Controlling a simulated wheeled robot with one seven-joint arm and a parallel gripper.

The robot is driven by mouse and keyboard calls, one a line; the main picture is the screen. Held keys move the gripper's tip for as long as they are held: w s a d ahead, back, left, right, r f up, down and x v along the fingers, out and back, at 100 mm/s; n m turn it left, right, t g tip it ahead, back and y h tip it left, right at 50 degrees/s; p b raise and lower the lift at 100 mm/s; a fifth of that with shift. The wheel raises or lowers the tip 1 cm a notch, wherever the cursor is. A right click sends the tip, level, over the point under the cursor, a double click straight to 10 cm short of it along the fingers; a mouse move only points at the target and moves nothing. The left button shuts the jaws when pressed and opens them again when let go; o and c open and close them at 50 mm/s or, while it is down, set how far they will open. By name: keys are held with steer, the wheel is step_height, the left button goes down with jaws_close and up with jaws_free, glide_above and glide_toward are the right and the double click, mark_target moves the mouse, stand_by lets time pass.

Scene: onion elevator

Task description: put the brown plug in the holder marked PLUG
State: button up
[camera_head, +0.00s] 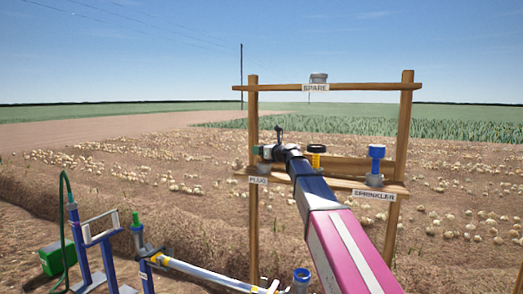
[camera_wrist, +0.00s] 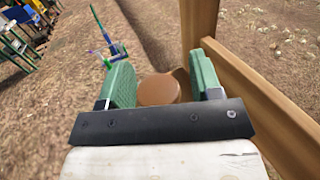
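In the head view my gripper (camera_head: 266,152) is at the left end of the wooden rack, just above the PLUG sign (camera_head: 258,180). The plug is not clear there. The PLUG holder is mostly hidden by my gripper and arm, and I cannot tell whether the plug touches it.
The rack's left post (camera_head: 253,220) stands close to my gripper. A blue piece (camera_head: 376,153) stands at the SPRINKLER sign (camera_head: 374,194). A yellow-and-black piece (camera_head: 316,149) is between them. The SPARE holder (camera_head: 318,78) looks empty. Blue pipework (camera_head: 205,274) stands at the lower left.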

steer(key=shift+s+d+r, duration=0.1)
steer(key=shift+d+r, duration=0.05)
steer(key=shift+r, duration=0.2)
steer(key=v, duration=1.1)
steer(key=shift+s+d, duration=0.2)
steer(key=shift+s, duration=0.1)
